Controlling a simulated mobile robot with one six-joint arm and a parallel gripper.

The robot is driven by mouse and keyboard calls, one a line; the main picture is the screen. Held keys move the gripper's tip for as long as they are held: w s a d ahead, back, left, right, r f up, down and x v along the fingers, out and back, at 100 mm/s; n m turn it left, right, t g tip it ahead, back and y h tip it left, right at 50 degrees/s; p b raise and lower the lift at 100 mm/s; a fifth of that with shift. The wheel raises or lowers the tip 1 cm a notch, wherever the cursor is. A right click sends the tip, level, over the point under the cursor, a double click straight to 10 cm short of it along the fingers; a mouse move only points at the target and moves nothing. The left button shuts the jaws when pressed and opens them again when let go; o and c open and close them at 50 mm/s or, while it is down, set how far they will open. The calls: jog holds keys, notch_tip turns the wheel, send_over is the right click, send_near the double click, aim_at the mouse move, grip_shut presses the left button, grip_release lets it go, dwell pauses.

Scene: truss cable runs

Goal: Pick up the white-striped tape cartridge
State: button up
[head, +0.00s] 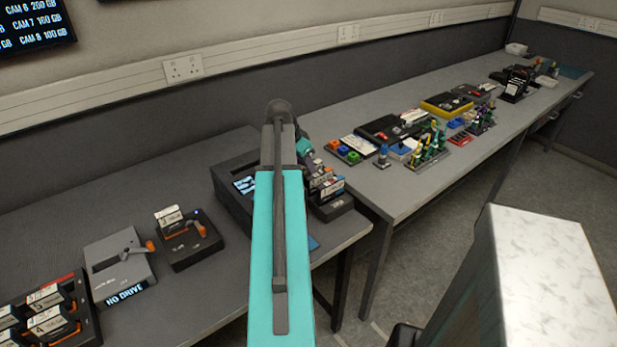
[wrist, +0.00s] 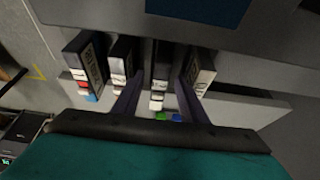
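Several black tape cartridges stand in a row in the wrist view. The third from the left (wrist: 161,80) has white and dark bands on its end and looks like the white-striped one, though the blur leaves this unsure. My gripper (wrist: 158,82) is open, with one dark finger on each side of this cartridge. I cannot tell whether the fingers touch it. The cartridge to the left (wrist: 121,62) has white and reddish marks, the far-left one (wrist: 84,66) red, white and blue, the far-right one (wrist: 200,72) a pale end. In the head view my arm hides the fingers.
The cartridge rack (head: 333,208) stands at the right end of the near desk, beside a dark unit with a lit screen (head: 244,184). A grey drive box (head: 118,262) and a black cartridge holder (head: 188,240) stand left. The far bench (head: 400,190) is crowded with parts.

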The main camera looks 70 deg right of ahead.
jog(key=shift+x, duration=0.9)
jog(key=shift+c, duration=0.3)
grip_shut()
